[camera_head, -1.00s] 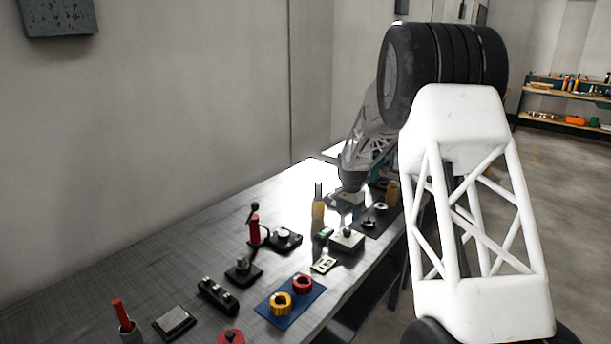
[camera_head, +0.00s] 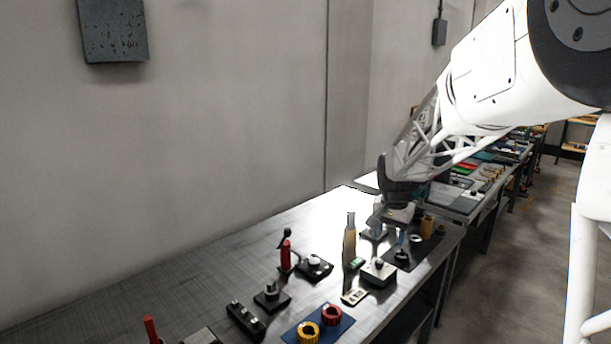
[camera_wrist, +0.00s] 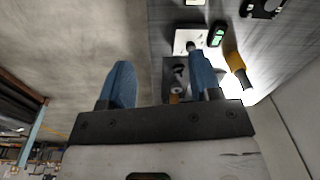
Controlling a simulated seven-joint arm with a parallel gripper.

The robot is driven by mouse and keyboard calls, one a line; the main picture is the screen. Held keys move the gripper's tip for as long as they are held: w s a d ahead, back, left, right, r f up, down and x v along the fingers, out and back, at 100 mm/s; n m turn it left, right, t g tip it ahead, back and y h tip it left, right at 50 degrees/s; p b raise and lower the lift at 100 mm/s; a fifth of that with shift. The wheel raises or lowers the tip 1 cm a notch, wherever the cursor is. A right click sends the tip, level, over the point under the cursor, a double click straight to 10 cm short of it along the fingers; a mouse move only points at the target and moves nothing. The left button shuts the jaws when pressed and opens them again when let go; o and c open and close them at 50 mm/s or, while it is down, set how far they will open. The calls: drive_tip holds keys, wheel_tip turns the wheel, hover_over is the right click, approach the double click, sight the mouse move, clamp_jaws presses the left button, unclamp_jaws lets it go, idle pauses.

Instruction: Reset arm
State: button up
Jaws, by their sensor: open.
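My gripper (camera_wrist: 163,82) shows in the wrist view as two blue fingers spread apart, with nothing between them. In the head view my white lattice arm reaches in from the right. My gripper (camera_head: 397,212) hangs over the far right end of the grey workbench (camera_head: 165,290), above or near a dark mat, partly hidden by the wrist. In the wrist view the right finger overlaps the dark mat (camera_wrist: 172,72) and its small parts. I cannot tell the exact height above the bench.
A tan-handled tool (camera_head: 349,243) stands left of my gripper. A grey box with a knob (camera_head: 379,272), a red-handled lever (camera_head: 286,254) and a blue mat with yellow and red rings (camera_head: 344,326) lie nearer. More benches stand behind. Open floor (camera_head: 510,250) lies right.

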drive_tip(key=s+a+r+n, duration=0.1)
drive_tip(key=s+a+n, duration=0.1)
drive_tip(key=s, duration=1.8)
drive_tip(key=s+a+r+n+t, duration=0.1)
drive_tip(key=s+n, duration=0.3)
drive_tip(key=s, duration=1.6)
drive_tip(key=shift+s+a+r+n+t, duration=0.3)
drive_tip(key=shift+s+a+r, duration=0.1)
drive_tip(key=shift+a+r, duration=0.25)
